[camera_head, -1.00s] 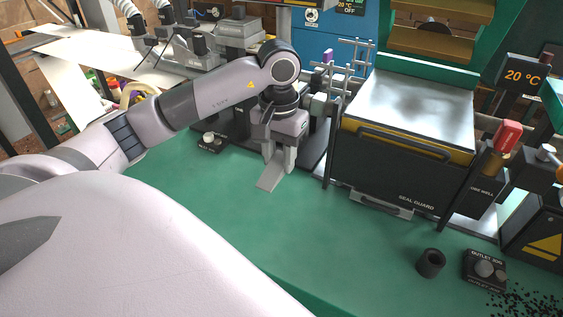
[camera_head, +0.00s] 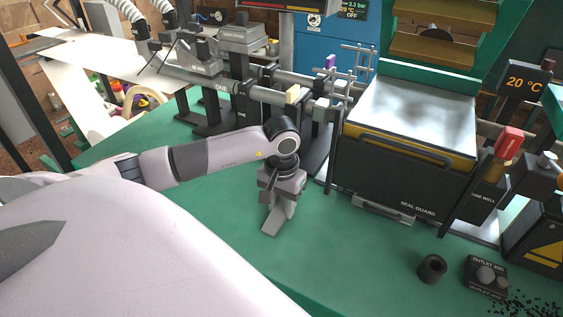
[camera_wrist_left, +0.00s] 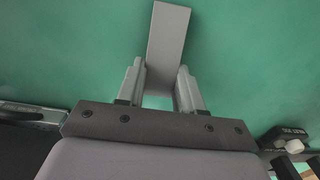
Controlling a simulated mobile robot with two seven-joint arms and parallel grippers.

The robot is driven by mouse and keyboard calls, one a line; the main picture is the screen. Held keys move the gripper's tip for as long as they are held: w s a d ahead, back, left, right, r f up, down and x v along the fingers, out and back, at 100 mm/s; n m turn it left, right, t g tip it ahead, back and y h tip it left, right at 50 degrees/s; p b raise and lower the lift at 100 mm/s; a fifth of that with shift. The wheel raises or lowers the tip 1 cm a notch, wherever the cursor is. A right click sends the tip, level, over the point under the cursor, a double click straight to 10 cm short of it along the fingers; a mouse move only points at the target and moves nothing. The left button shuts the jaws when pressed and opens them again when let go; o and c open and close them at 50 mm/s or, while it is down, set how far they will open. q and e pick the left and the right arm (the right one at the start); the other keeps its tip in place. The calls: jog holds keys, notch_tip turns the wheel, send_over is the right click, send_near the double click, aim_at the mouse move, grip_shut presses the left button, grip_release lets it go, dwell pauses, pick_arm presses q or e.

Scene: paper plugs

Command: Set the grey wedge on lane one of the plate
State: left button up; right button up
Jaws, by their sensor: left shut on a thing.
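The grey wedge (camera_head: 273,221) is a flat, light grey piece. My left gripper (camera_head: 281,205) is shut on its end and holds it over the green worktop, left of the SEAL GUARD machine. In the left wrist view the wedge (camera_wrist_left: 168,35) sticks out beyond the fingertips (camera_wrist_left: 160,78), a little tilted, with green surface behind it. I cannot tell whether it touches the worktop. A part marked ONE (camera_head: 222,86) stands at the back left, beside rods. I cannot tell which surface is the plate. My right gripper is not in view.
The SEAL GUARD machine (camera_head: 400,165) with a shiny metal top stands right of the gripper. A black ring (camera_head: 432,268) and an outlet box (camera_head: 486,273) are at the front right. Green worktop (camera_head: 350,250) is free between them and the gripper.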

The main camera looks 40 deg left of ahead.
pick_arm(q)
jog(key=shift+f, duration=0.2)
jog(key=o, duration=1.1)
jog(key=shift+r, duration=0.1)
